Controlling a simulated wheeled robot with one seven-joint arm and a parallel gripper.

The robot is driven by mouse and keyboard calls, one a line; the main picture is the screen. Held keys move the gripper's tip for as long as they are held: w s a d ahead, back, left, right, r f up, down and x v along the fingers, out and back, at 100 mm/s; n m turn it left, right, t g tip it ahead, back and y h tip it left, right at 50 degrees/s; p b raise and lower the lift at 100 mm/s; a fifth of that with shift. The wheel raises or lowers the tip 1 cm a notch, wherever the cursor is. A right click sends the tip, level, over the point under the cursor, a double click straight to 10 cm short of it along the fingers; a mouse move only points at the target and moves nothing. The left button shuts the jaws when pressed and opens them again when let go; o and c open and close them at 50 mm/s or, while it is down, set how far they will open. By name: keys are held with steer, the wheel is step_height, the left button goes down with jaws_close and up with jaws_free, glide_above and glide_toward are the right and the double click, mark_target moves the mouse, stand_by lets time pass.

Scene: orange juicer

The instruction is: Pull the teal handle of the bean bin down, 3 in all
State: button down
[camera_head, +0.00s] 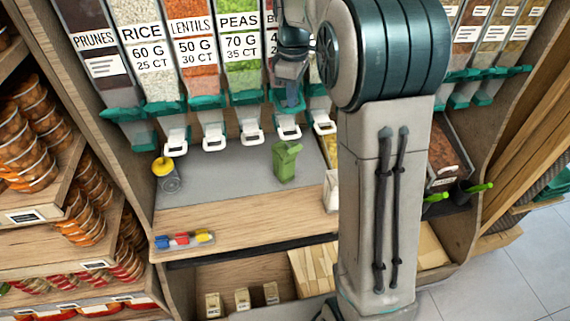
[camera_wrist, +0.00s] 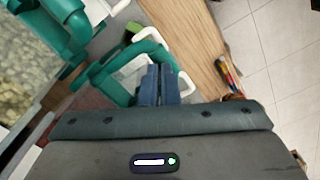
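The bean bin (camera_head: 271,22) stands right of the peas bin, its label mostly hidden by my arm. Its teal handle (camera_head: 281,112) is partly covered by my gripper (camera_head: 291,97), with a white spout (camera_head: 288,132) below. In the wrist view my gripper (camera_wrist: 161,84) shows two dark blue fingers side by side with almost no gap. They are shut and I see nothing between them. The fingertips overlap the teal handle (camera_wrist: 112,84) and its white-edged spout; I cannot tell whether they touch.
A green container (camera_head: 286,162) stands on the counter (camera_head: 235,185) below. A yellow-topped item (camera_head: 163,168) stands at left. The front counter is mostly clear.

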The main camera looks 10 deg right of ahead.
stand_by(0.4)
step_height(320, 180, up, 6)
steer(key=w+p, duration=0.1)
steer(key=p, duration=0.5)
steer(key=shift+r, duration=0.2)
steer(key=shift+w+f, duration=0.1)
steer(key=shift+s+f+b, duration=0.2)
steer(key=shift+f+b, duration=0.6)
steer(key=shift+f, duration=0.25)
steer(key=shift+s+f+b, duration=0.15)
steer(key=shift+f+b, duration=0.65)
steer(key=shift+f, duration=0.3)
steer(key=shift+s+f+b, duration=0.2)
steer(key=shift+f+b, duration=0.6)
steer(key=shift+f, duration=0.25)
steer(key=shift+r, duration=0.15)
